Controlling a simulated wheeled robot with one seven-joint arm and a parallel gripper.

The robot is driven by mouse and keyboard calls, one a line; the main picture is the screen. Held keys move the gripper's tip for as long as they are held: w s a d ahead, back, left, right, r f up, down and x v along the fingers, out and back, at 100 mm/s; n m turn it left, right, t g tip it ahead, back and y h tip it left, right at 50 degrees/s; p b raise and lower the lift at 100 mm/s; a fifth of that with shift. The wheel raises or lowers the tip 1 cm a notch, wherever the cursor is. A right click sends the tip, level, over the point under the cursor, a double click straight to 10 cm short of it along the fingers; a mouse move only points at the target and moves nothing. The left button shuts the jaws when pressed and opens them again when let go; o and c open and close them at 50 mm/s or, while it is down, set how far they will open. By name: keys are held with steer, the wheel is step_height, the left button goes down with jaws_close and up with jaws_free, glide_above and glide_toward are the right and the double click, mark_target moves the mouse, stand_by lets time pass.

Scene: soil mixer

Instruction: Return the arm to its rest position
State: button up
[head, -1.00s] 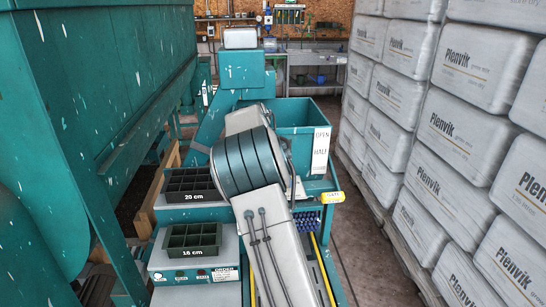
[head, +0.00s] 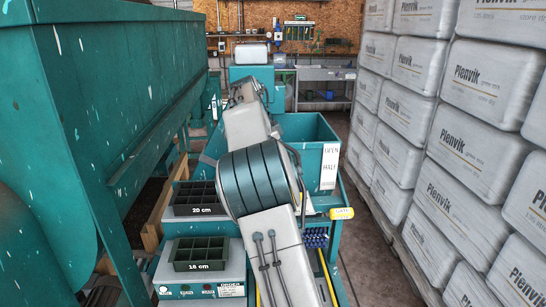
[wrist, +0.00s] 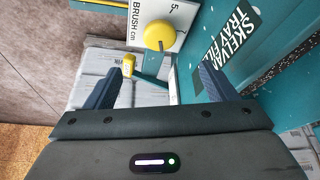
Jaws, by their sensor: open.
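My gripper (wrist: 158,82) shows in the wrist view. Its two dark blue fingers are wide apart with nothing held between them. A yellow knob on a "BRUSH cm" scale and a small yellow handle show beyond and between the fingers. In the head view my arm reaches forward from the bottom, bends at a dark ribbed joint, and runs on towards the back beside the teal bin. The gripper itself is hidden in the head view.
A teal bin (head: 300,128) with a yellow handle (head: 342,213) stands right of my arm. Stacked Plenvik bales (head: 465,140) wall off the right; a large teal machine (head: 95,100) fills the left.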

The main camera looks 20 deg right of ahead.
steer(key=s+a+f+n+t+y, duration=0.1)
steer(key=s+a+f+n, duration=0.2)
steer(key=s+n, duration=0.3)
steer(key=s+a+f+n+t+y, duration=0.1)
steer(key=s+a+n, duration=0.4)
steer(key=s, duration=1.2)
steer(key=s+a+f+n+y, duration=0.2)
steer(key=s+a+f+n, duration=0.2)
steer(key=s, duration=0.8)
steer(key=f+n, duration=0.1)
steer(key=n, duration=0.1)
steer(key=shift+a+f+n+t, duration=0.3)
steer(key=shift+f+t, duration=0.05)
steer(key=shift+t, duration=0.05)
steer(key=shift+s, duration=0.1)
